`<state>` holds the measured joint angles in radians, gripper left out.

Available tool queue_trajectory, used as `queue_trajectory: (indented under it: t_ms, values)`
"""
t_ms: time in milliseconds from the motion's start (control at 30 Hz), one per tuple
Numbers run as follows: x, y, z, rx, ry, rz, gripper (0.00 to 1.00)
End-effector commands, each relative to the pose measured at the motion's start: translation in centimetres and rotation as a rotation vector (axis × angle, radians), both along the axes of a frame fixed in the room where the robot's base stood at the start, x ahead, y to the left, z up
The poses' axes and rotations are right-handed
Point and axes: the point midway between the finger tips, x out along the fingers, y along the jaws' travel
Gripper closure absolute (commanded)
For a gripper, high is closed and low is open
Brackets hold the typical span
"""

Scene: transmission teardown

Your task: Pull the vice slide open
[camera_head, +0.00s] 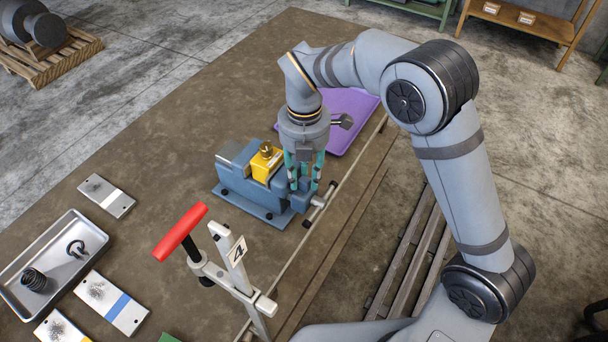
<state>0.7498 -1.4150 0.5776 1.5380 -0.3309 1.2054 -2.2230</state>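The blue-grey vice (228,172) stands on the brown work surface near its right edge. A yellow block (264,164) with a brass fitting on top sits between its jaws. A handle (325,194) sticks out at the vice's right end. My gripper (303,186) points down over that right end, close to the handle. Its two teal fingers are apart, with a gap between them. The fingertips overlap the vice's right end in this view. Whether they touch or grip the slide cannot be told.
A red-handled clamp with a "4" tag (237,252) stands in front of the vice. A purple tray (350,116) lies behind my gripper. A metal tray (25,251) with a spring and a ring is at left, near flat plates.

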Motion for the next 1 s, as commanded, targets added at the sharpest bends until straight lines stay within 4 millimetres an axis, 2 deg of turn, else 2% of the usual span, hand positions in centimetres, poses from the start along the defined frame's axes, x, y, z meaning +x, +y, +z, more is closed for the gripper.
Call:
queue_trajectory:
  t_ms: [133,367,867,1000]
  values:
    - [-0.01,-0.04,-0.69,0.0,0.0,0.0,0.7]
    - [-0.03,-0.06,-0.75,0.0,0.0,0.0,0.7]
    - [-0.04,-0.08,-0.73,0.0,0.0,0.0,0.99]
    - [-0.04,-0.08,-0.73,0.0,0.0,0.0,1.0]
